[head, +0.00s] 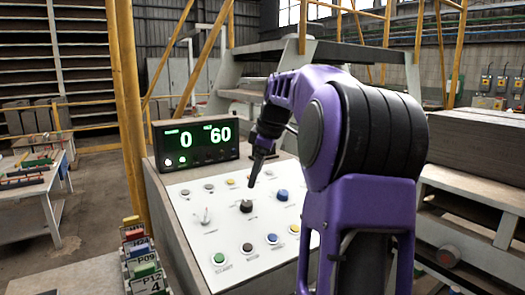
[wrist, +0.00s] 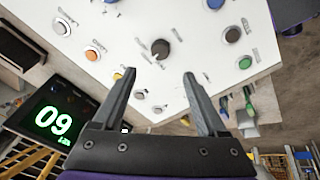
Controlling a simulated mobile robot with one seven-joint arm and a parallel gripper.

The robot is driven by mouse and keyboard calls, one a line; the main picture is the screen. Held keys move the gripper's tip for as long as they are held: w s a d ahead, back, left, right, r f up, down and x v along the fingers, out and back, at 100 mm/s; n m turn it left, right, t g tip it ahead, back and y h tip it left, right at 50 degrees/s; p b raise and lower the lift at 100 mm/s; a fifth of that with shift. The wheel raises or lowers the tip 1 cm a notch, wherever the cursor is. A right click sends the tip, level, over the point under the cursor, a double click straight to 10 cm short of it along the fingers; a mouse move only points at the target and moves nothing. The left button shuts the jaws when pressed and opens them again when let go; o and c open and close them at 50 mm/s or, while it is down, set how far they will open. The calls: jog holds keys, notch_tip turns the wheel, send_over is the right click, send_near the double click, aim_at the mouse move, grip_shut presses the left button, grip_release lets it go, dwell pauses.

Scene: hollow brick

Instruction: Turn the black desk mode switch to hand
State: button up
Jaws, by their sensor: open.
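A round black knob (head: 247,206), which looks like the mode switch, sits near the middle of the sloped white desk panel (head: 185,240). In the wrist view the black knob (wrist: 160,48) lies just beyond the fingertips, centred between them. Small print surrounds it, too small to read, and I cannot tell which setting it points to. My gripper (head: 252,186) hangs close above the knob in the head view, pointing down at the panel. In the wrist view my gripper (wrist: 158,74) is open with nothing between its two fingers. I see no contact with the knob.
A blue button (head: 282,195) and a yellow button (head: 230,181) flank the knob. A green button (head: 219,258) and several others line the near edge. A display (head: 195,142) showing 0 and 60 rises behind the panel.

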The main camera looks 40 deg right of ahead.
jog(key=v, duration=0.6)
jog(key=shift+r, duration=0.3)
jog(key=shift+s, duration=0.15)
